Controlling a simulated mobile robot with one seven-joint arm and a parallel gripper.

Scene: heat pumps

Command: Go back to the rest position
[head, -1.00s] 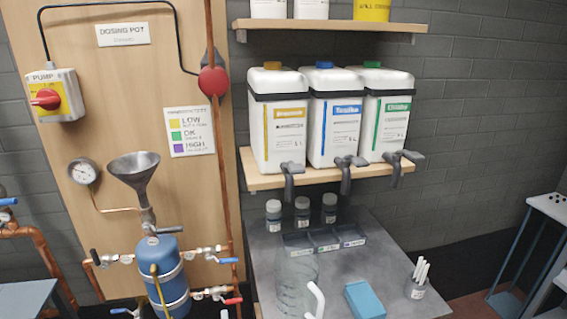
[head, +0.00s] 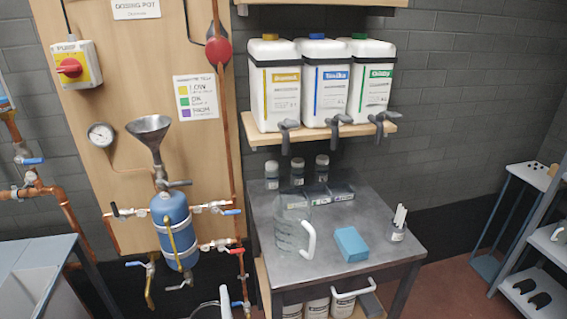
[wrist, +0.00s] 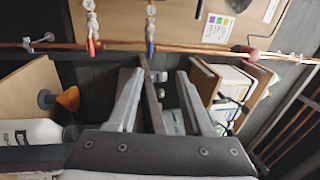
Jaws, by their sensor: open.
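My gripper (wrist: 160,78) shows only in the wrist view. Its two grey fingers stand apart with nothing held between them. Behind the fingers are a dark bar and blurred pale shapes that I cannot make out. The wrist view is turned, with the wooden board and its colour chart (wrist: 218,27) at the top. Copper pipe runs across beyond the fingertips. The head view does not show my gripper.
The blue dosing pot (head: 174,230) with valves and funnel (head: 150,134) is on the board. A grey table (head: 385,262) holds a clear jug (head: 292,232), blue block (head: 351,243) and white-stick cup (head: 397,231). Three containers with taps stand on the shelf (head: 320,134).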

